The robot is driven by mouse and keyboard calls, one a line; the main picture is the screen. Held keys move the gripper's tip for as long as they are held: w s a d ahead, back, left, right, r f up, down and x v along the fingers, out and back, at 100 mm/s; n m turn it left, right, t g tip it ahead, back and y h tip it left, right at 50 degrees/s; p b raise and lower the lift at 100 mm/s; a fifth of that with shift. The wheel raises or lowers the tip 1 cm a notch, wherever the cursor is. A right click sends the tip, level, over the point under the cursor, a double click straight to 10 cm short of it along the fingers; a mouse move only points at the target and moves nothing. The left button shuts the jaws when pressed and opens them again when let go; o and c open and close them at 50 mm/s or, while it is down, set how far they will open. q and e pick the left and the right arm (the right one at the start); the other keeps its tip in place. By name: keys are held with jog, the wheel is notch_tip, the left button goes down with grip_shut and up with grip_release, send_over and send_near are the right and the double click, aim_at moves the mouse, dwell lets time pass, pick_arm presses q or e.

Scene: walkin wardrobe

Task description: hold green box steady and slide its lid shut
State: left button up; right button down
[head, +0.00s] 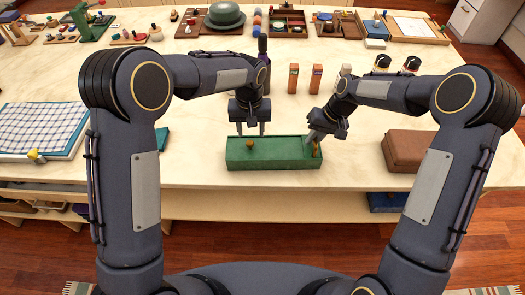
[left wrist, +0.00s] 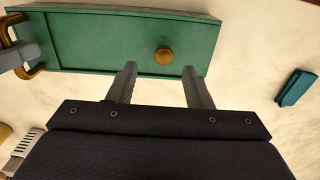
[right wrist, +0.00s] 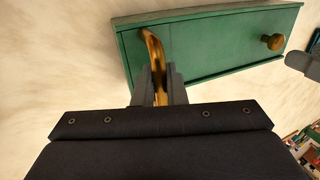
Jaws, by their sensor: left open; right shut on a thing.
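The green box (head: 285,162) lies lengthwise near the table's front edge. Its green lid (left wrist: 100,45) carries a round brass knob (left wrist: 164,56) toward the left end in the head view. A brass-coloured handle (right wrist: 153,48) stands at the box's right end. My right gripper (head: 315,137) is shut on this handle, which shows between its fingers in the right wrist view. Any lid gap is hard to tell.
A brown case (head: 405,150) lies right of the box. A checked cloth (head: 40,128) lies at the far left. Two orange blocks (head: 316,78) stand behind my grippers, and a teal item (left wrist: 297,87) lies left of the box. Table around the box is mostly clear.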

jog(key=c, duration=1.4)
grip_release()
jog(key=shift+r, duration=0.1)
